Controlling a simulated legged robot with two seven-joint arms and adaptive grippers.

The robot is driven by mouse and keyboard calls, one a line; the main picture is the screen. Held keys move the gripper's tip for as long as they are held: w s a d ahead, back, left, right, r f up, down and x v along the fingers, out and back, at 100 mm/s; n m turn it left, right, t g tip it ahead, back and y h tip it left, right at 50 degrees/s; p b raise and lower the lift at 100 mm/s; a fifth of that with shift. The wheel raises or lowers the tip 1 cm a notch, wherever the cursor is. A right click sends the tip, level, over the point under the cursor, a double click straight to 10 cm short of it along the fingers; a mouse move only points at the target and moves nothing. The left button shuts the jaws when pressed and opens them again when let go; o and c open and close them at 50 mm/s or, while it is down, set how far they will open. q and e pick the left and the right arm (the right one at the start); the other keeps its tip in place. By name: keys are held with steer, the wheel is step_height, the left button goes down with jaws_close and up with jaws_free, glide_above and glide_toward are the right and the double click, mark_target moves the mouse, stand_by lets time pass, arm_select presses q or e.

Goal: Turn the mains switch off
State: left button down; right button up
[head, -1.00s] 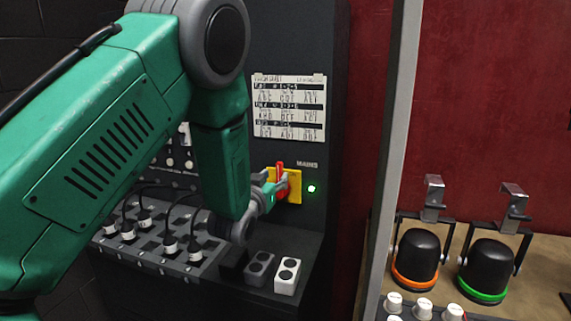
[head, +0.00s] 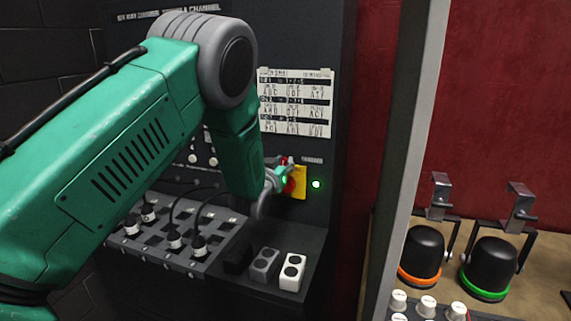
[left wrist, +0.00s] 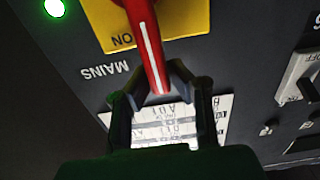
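The mains switch is a red handle on a yellow plate (head: 299,186) on the dark cabinet front, mostly hidden by my gripper in the head view. In the left wrist view the red handle (left wrist: 148,45), with a white stripe, crosses the yellow plate (left wrist: 190,18) beside the upside-down word ON. My left gripper (left wrist: 157,78) has its fingers apart, one on each side of the handle's end, with what look like narrow gaps; contact is not clear. In the head view the left gripper (head: 275,177) is at the switch's left. My right gripper is not in view.
A green lamp (head: 316,184) glows right of the switch; a printed chart (head: 296,102) is above. Below are a shelf with cable plugs (head: 175,239) and small two-button blocks (head: 292,272). A grey post (head: 402,160) and hanging black lamps (head: 488,266) stand to the right.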

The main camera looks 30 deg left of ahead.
arm_select(q)
steer(key=shift+s+a+f, duration=0.15)
steer(key=shift+a+f, duration=0.1)
steer(key=shift+a, duration=0.1)
steer(key=shift+d+f+n, duration=0.1)
steer(key=shift+d+n, duration=0.15)
steer(key=shift+n, duration=0.15)
steer(key=shift+b, duration=0.4)
steer(key=s+a+f+n+b, duration=0.1)
steer(key=a+f+n+b, duration=0.6)
steer(key=n+b, duration=0.8)
steer(key=shift+s+a+f+n, duration=0.35)
steer(key=shift+f+n, duration=0.45)
steer(key=shift+n, duration=0.3)
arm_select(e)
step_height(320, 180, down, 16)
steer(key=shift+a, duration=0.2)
arm_select(q)
steer(key=c, duration=1.5)
jaws_free()
steer(key=shift+r, duration=0.1)
